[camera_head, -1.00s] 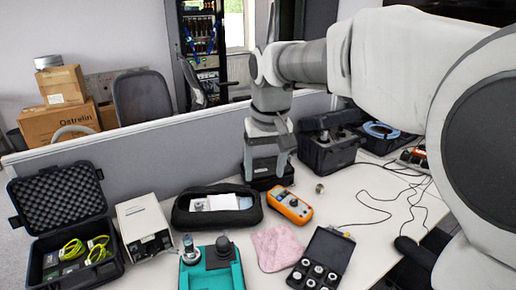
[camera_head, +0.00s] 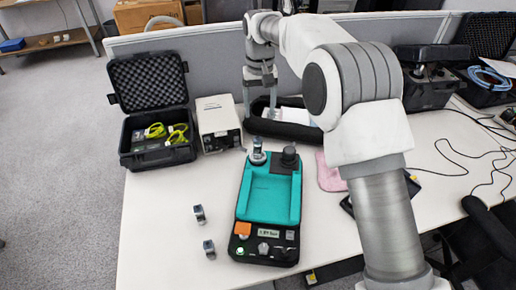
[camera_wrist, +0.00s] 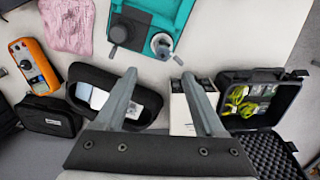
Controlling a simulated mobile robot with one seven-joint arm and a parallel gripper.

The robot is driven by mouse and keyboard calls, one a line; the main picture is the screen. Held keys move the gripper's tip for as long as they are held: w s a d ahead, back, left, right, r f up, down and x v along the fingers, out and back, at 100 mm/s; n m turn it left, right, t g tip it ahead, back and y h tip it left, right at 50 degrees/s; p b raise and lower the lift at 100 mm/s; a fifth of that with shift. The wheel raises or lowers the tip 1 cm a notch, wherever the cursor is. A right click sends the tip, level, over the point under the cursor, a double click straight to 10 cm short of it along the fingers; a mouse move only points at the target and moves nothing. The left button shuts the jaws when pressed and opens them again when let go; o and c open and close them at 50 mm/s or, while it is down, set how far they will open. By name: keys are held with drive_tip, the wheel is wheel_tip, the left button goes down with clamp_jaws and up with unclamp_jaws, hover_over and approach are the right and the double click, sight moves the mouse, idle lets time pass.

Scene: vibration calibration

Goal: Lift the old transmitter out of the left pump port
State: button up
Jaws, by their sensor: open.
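The teal pump unit (camera_head: 270,196) sits on the white table; its upper edge also shows in the wrist view (camera_wrist: 179,12). The old transmitter (camera_head: 258,151), a silver round piece, stands upright in the left port; in the wrist view it shows on the right (camera_wrist: 161,43). A black knob-like piece (camera_head: 289,156) occupies the right port, also in the wrist view (camera_wrist: 118,35). My gripper (camera_head: 259,112) is open and empty, fingers pointing down, behind the transmitter and apart from it. In the wrist view the transmitter lies beyond the spread fingertips (camera_wrist: 159,75).
A white box (camera_head: 218,123) and an open black case (camera_head: 155,135) with yellow-green cables stand left. A black soft case (camera_head: 285,130) lies behind the pump, partly under my arm. Two small clamp-like pieces (camera_head: 199,214) (camera_head: 209,248) lie left of the pump, with clear table around.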

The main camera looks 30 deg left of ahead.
sight(258, 147)
wheel_tip(258, 147, down, 11)
drive_tip(key=shift+r, duration=0.2)
drive_tip(key=shift+s+a+f, duration=0.1)
drive_tip(key=shift+a+f, duration=0.05)
drive_tip(key=shift+f, duration=1.25)
drive_tip(key=shift+a+f, duration=0.15)
drive_tip(key=shift+f, duration=1.2)
clamp_jaws()
